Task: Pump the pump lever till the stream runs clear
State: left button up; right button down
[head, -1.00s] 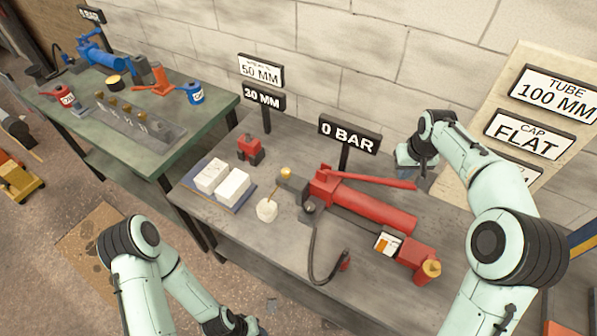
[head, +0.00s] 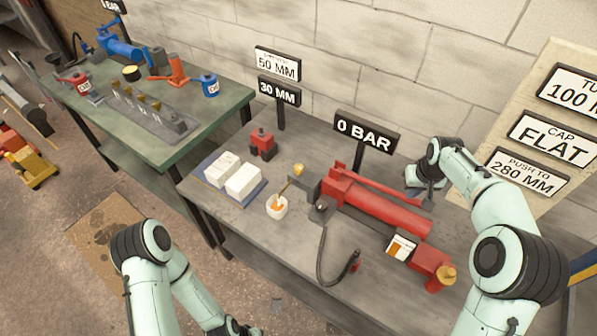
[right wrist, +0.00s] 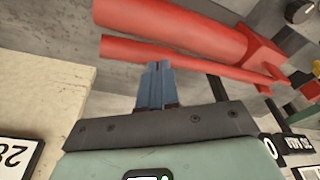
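The red hand pump (head: 385,212) lies on the grey bench in the head view. Its red pump lever (head: 375,186) runs close above the pump body, sloping down to the right. My right gripper (head: 427,190) is at the lever's free end. In the right wrist view its blue fingers (right wrist: 156,85) are together, with their tips at the lever (right wrist: 190,60); I cannot tell if they touch it. A small white cup (head: 277,209) stands beside the pump's left end, with orange in it and a thin brownish streak or stick above. No clear stream is discernible. My left gripper is out of view.
A sign (head: 366,133) behind the pump reads 0 BAR. A blue tray (head: 213,184) with white blocks and a small red device (head: 262,142) stand left. A black hose (head: 322,262) lies in front. A signboard (head: 545,125) stands right.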

notch_tip(320, 180, down, 2)
jog(key=shift+f+b, duration=0.2)
jog(key=shift+b, duration=0.15)
notch_tip(320, 180, up, 8)
jog(key=p, duration=0.4)
jog(key=shift+w+r, duration=0.1)
jog(key=shift+r, duration=0.1)
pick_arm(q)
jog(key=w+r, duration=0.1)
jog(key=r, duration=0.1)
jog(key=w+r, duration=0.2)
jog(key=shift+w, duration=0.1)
pick_arm(e)
jog(key=shift+f, duration=0.1)
